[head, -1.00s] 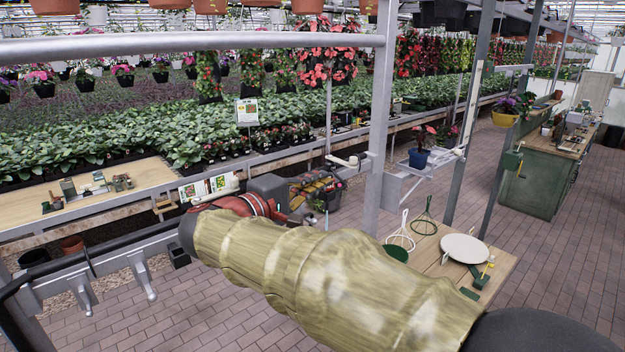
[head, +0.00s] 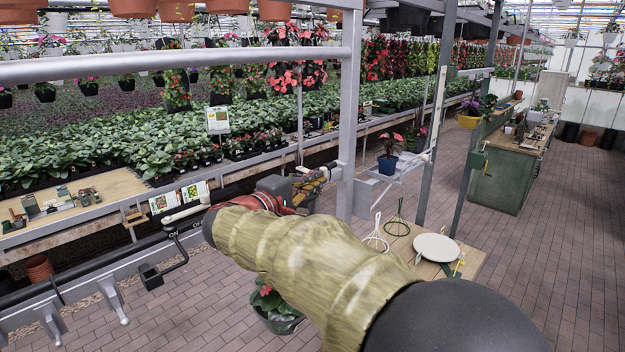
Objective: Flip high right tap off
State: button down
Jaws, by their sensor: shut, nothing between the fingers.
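A black pipe (head: 110,262) runs along a grey rail at the left. A tap with a pale lever (head: 185,213) sits on it, just left of my sleeved arm. The lever lies nearly level, its right end close to my sleeve. A white "ON" label (head: 173,233) shows below it; another label to the right is partly covered by my arm. A thin black spout bends down from the pipe. My gripper (head: 318,175) is beyond my red wrist, near the grey upright post, shut and empty. Its fingertips are small and partly hidden, well right of the lever.
A grey post (head: 350,115) and horizontal bar (head: 170,68) frame the near space. A potted plant (head: 275,308) stands below my arm. A wooden table (head: 405,245) with a white round plate (head: 436,247) is at the right. Brick floor is open at the far right.

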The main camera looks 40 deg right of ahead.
jog(key=shift+s+d+t+b, duration=0.15)
jog(key=shift+d+t+b, duration=0.15)
jog(key=shift+t+b, duration=0.35)
